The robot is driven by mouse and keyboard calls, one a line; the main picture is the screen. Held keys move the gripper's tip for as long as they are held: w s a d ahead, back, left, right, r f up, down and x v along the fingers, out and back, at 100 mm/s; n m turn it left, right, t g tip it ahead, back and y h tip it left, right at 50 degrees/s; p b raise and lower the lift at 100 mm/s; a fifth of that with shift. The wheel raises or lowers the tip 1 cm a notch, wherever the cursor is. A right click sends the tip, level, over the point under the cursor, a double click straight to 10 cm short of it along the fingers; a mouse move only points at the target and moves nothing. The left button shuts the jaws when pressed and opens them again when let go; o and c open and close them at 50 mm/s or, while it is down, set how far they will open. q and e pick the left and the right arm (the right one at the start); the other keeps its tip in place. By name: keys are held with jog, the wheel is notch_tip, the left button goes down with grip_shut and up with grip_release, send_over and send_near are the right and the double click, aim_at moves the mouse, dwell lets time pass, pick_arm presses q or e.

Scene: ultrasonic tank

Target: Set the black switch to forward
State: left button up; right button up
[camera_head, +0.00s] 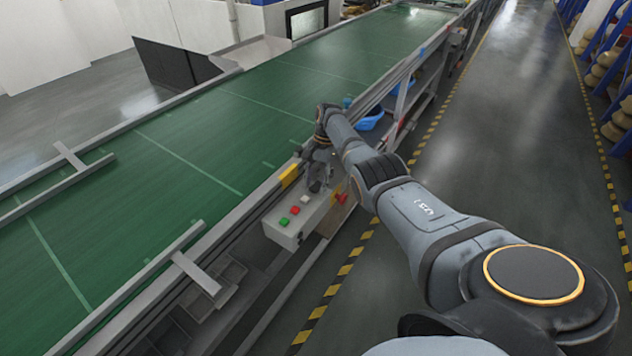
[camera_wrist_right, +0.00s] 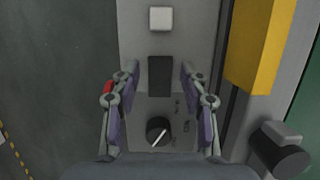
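A round black switch (camera_wrist_right: 158,130) with a white pointer line sits on the grey control box (camera_head: 285,236). My right gripper (camera_wrist_right: 159,76) is open and empty, one finger on each side of the panel. The knob shows between the fingers, nearer their base than their tips; I see no contact. In the head view my right gripper (camera_head: 318,184) is over the box and hides the switch. My left gripper is not in view.
The box carries a green button (camera_head: 284,221), a red button (camera_head: 295,210) and a white button (camera_head: 305,199). A black rectangle (camera_wrist_right: 160,76) lies between the white button and the knob. A green conveyor (camera_head: 180,150) runs alongside.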

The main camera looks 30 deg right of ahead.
jog(key=v, duration=1.2)
dwell(0.4)
